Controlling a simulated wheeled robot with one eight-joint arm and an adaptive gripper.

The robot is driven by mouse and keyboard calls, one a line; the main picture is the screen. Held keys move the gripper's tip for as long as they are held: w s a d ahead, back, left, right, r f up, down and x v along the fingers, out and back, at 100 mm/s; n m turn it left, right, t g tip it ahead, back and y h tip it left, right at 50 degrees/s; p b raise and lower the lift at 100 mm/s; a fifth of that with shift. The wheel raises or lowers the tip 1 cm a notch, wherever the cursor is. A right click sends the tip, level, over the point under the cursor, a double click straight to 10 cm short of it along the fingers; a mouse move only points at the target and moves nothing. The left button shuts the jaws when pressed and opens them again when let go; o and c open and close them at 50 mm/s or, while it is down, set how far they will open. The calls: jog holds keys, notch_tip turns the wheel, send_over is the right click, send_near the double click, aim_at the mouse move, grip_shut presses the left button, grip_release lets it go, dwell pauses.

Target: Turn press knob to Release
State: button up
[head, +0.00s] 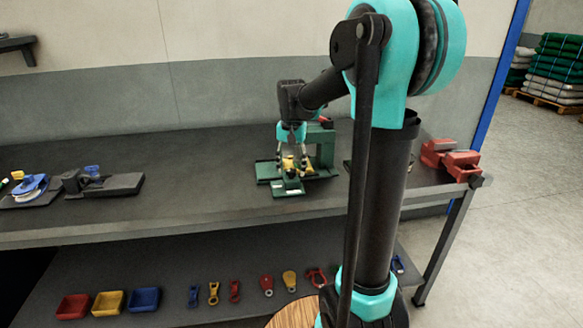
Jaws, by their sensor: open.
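A green press (322,148) stands on the dark workbench (215,193), with a low green base and an upright part behind. A small red part shows near the top of the press; I cannot tell whether it is the knob. My gripper (291,161) points down over the front of the press, with its fingers open. Small yellow parts show between and below the fingertips. Whether the fingers touch anything is too small to tell. The knob and its Release mark cannot be made out.
A red vise (462,164) sits at the bench's right end. A black fixture (108,184) and a blue-and-white reel (31,187) are at left. Red, yellow and blue bins (145,299) and several shackle-like pieces lie on the lower shelf. The bench between fixture and press is clear.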

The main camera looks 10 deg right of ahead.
jog(key=c, duration=1.2)
jog(key=shift+o, duration=0.2)
jog(key=n, duration=0.8)
jog(key=shift+n, duration=0.3)
jog(key=n, duration=0.9)
